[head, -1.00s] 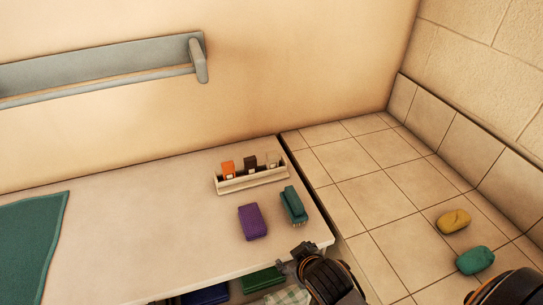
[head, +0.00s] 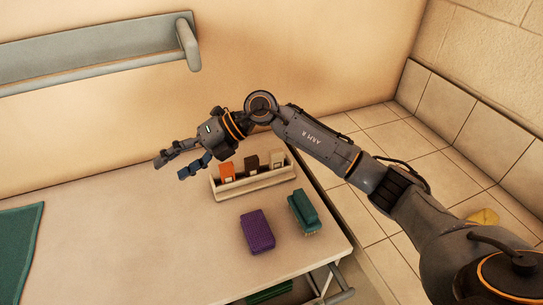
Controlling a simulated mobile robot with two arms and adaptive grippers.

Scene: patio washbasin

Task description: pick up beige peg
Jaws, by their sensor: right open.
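The beige peg (head: 277,159) stands at the right end of a small beige tray (head: 257,186) on the table, beside a brown peg (head: 252,164) and an orange peg (head: 226,172). My right gripper (head: 170,168) is open and empty, pointing left. It is in the air, left of the tray in the picture, with its fingers apart from all the pegs. The lower part of the beige peg is hidden by the tray's front wall. My left gripper is not in view.
A purple block (head: 257,231) and a green brush (head: 303,212) lie in front of the tray. A green cloth (head: 20,250) is at the table's left. A grey wall rail (head: 100,60) is above. The table's middle is clear.

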